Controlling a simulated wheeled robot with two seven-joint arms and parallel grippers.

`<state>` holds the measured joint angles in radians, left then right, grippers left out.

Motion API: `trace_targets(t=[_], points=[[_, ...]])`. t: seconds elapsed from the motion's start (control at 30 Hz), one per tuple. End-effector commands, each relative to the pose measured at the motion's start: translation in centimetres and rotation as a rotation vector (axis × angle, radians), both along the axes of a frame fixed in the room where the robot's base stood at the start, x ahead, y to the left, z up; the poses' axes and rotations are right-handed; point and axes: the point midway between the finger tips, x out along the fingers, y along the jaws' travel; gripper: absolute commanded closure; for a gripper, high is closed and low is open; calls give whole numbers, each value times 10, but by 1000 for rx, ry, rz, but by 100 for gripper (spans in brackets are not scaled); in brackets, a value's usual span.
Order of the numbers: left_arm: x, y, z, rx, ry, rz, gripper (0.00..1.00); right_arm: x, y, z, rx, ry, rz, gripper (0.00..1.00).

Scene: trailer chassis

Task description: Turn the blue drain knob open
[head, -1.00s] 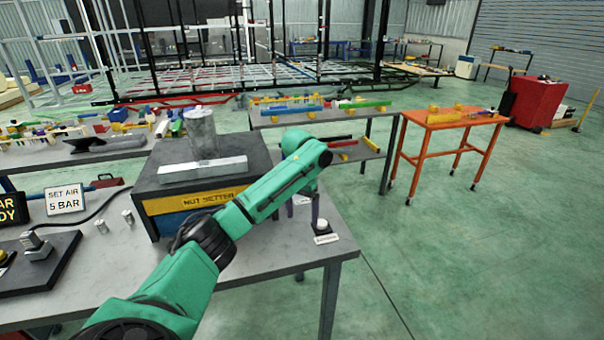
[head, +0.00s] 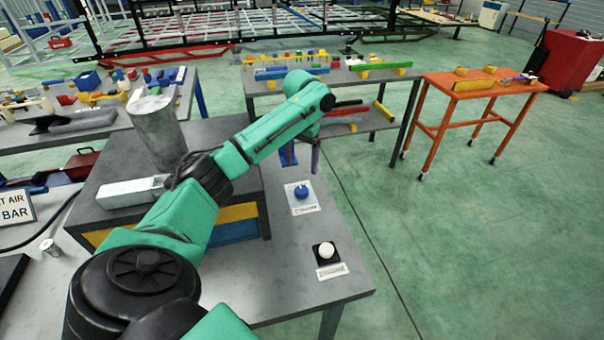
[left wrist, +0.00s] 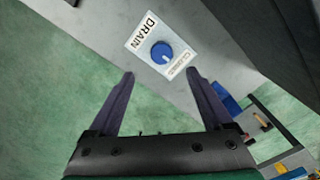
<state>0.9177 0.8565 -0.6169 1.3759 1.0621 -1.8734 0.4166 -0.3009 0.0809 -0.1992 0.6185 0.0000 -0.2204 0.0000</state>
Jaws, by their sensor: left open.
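The blue drain knob (head: 301,192) sits on a white label plate near the bench's right edge. In the left wrist view the knob (left wrist: 162,53) shows on its plate (left wrist: 149,22), which reads DRAIN and what looks like CLOSED. A pale mark on the knob is too small to read surely. My left gripper (head: 302,158) is above the bench, just beyond the knob in the head view. In the left wrist view its open, empty fingers (left wrist: 160,74) point towards the knob, apart from it. My right gripper is not in view.
A white button on a black base (head: 325,252) stands nearer on the same bench. A dark-topped box (head: 237,222) with a grey metal cylinder (head: 157,130) stands left of the knob. An orange table (head: 476,88) is farther right. Bench surface around the knob is clear.

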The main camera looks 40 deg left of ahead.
Motion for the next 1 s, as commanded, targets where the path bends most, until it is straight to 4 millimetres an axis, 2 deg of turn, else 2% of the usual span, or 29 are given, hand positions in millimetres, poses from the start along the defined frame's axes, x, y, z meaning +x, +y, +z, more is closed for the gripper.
trace_targets(t=[0.1,0.17,0.3,0.4,0.53,0.73,0.77,0.9,0.97,1.0], points=[[-1,0,-31,0,7,1,16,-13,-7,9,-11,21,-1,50],[-1,1,-48,0,6,1,16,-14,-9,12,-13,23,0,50],[-1,0,-82,0,3,1,16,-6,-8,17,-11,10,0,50],[0,1,-99,-1,3,1,16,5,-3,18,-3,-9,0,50],[0,1,-108,0,1,0,16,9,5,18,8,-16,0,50],[0,1,-109,0,0,0,16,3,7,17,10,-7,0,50],[0,1,-109,0,0,0,24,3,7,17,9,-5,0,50],[0,1,-109,1,-1,0,77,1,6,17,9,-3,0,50],[0,1,-108,1,-1,1,100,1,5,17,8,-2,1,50],[0,1,-108,1,-1,1,100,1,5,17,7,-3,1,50]])
